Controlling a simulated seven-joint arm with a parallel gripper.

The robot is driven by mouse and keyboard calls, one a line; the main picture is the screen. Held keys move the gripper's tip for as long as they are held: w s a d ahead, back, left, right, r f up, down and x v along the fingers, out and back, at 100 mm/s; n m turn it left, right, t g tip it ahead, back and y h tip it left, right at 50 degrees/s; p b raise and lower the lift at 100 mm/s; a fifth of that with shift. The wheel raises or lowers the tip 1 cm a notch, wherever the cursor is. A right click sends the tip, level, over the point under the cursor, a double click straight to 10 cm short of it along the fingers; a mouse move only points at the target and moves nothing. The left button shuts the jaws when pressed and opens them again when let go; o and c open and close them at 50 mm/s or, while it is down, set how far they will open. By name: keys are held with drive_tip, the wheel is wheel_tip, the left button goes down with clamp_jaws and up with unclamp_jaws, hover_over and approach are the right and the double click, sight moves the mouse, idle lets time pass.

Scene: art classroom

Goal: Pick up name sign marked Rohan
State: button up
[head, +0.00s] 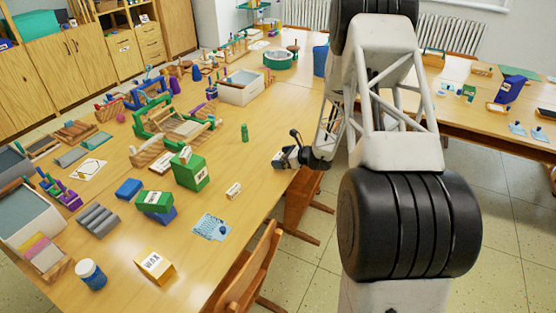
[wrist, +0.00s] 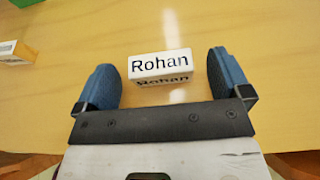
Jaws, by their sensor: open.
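The name sign (wrist: 160,64) is a small white block with "Rohan" in dark letters on its face. In the wrist view it stands upright on the wooden table, just beyond and between my fingers. My gripper (wrist: 163,88) is open, with a blue finger on each side and nothing held. The sign looks apart from both fingers. In the head view my gripper (head: 280,160) is over the table's right edge. A small white block (head: 234,190) lies below and left of it there and seems to be this sign, its lettering too small to read.
A green box (head: 190,171) stands left of the small block, and a blue patterned card (head: 212,226) lies nearer the camera. A yellow-and-white box (head: 154,265) is at the front. Chairs (head: 250,275) stand against the table edge. Table around the sign is clear.

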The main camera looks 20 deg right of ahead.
drive_tip(key=c, duration=1)
drive_tip(key=shift+r, duration=0.1)
drive_tip(key=shift+r, duration=1.7)
drive_tip(key=s+a+r, duration=0.1)
drive_tip(key=s+a, duration=0.1)
drive_tip(key=s, duration=1.3)
drive_tip(key=shift+s+a+r, duration=0.2)
drive_tip(key=shift+s, duration=0.2)
